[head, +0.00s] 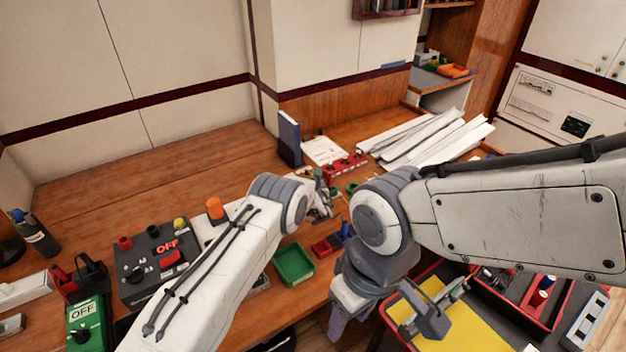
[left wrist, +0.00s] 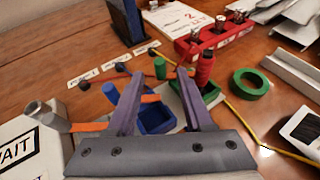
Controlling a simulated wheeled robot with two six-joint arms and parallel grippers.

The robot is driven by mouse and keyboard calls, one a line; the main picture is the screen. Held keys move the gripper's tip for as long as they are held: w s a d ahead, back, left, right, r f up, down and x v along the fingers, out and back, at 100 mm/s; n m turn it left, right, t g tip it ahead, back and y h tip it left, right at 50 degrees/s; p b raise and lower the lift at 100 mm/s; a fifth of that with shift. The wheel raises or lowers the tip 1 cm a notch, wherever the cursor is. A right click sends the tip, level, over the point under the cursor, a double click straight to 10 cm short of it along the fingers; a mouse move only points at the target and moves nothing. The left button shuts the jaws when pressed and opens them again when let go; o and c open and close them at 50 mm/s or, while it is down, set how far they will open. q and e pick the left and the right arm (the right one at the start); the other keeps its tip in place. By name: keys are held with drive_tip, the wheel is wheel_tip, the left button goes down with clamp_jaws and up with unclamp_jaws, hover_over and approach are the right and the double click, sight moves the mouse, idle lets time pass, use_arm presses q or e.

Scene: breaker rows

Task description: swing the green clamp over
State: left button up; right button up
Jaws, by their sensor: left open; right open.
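A small green upright piece (left wrist: 160,68) stands on the wooden bench in the left wrist view, between my left fingertips in the picture. I cannot tell for certain that it is the green clamp. My left gripper (left wrist: 160,73) is open, with nothing gripped. My right gripper (head: 348,322) is open and empty, pointing down in front of the bench.
A green tray (head: 294,265) and a black switch box marked OFF (head: 150,262) are near the bench front. A red block (left wrist: 222,38), a green ring (left wrist: 250,82) and a yellow cord (left wrist: 245,122) are near my left gripper. White strips (head: 425,138) lie at the back right.

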sight(313, 180)
use_arm(q)
drive_tip(key=b+x, duration=0.1)
drive_tip(key=x, duration=0.1)
drive_tip(key=b+x, duration=0.1)
drive_tip(key=x, duration=0.1)
drive_tip(key=shift+f, duration=0.25)
drive_tip(key=shift+w+a+f+b, duration=0.1)
drive_tip(key=shift+w+f+b, duration=0.05)
drive_tip(key=shift+w+b, duration=0.5)
drive_tip(key=shift+w, duration=0.2)
